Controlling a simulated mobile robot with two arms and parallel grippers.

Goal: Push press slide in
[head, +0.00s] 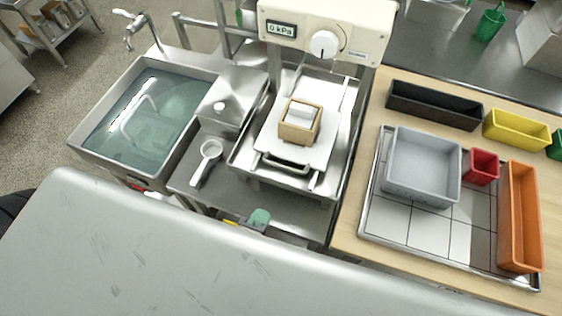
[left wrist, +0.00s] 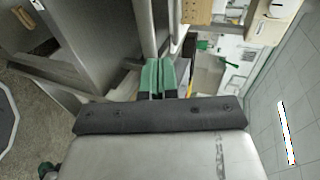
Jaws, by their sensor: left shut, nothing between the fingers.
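The press slide (head: 321,153) is a pale flat plate on metal rails, extending forward from under the cream press head (head: 340,40). A metal handle (head: 285,163) is at its front edge. A wooden mould box (head: 299,121) with a light block inside stands on the slide. My left gripper (head: 259,218) shows as a small green tip below and in front of the slide, apart from the handle. In the left wrist view its green fingers (left wrist: 160,78) are together, with nothing visible between them. My right gripper is not in view.
A water-filled sink (head: 150,115) and white scoop (head: 207,158) are left of the press. Right of it, a wooden counter holds a grey tray (head: 421,168), a red box (head: 481,167), an orange bin (head: 519,215), a black bin (head: 434,105) and a yellow bin (head: 516,130).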

